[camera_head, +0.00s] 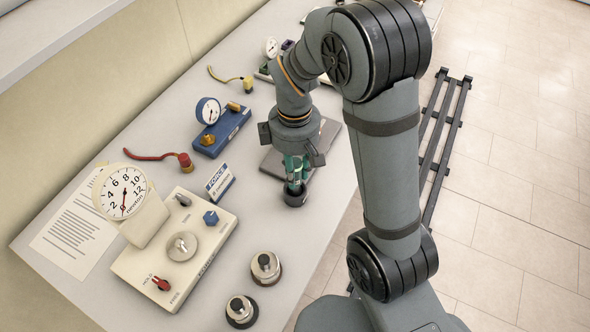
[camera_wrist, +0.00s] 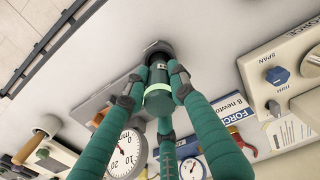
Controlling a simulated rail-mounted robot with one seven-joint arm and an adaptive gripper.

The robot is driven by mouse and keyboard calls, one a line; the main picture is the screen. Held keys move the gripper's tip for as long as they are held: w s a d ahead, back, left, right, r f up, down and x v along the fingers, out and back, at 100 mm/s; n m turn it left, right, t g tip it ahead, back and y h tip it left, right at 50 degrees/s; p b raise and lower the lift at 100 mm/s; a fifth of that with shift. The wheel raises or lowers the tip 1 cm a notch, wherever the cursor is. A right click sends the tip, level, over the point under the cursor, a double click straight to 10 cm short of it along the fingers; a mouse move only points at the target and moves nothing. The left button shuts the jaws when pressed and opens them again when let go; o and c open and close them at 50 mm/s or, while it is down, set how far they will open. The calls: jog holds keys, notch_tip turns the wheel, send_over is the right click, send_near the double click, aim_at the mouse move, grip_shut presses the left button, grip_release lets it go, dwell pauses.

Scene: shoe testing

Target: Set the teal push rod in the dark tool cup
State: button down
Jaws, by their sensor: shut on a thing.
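The dark tool cup (camera_head: 295,198) stands on the bench near its right edge, directly below my gripper (camera_head: 295,180). In the wrist view the cup's dark rim (camera_wrist: 158,47) shows at the far end of the rod. In the head view the fingers largely hide the rod.
A grey plate (camera_head: 327,132) lies just behind the cup. A FORCE label card (camera_head: 219,183) and the white force gauge panel (camera_head: 175,250) stand to the left. Two round metal weights (camera_head: 265,268) stand in front. The bench's right edge is close.

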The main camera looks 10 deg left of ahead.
jog(key=shift+f+b, duration=0.75)
jog(key=shift+f, duration=0.15)
jog(key=c, duration=1.4)
grip_release()
notch_tip(320, 180, up, 12)
jog(key=shift+r, duration=0.1)
notch_tip(320, 180, down, 12)
jog(key=shift+f, duration=0.15)
jog(key=shift+r+p, duration=0.4)
jog(key=shift+r, duration=0.05)
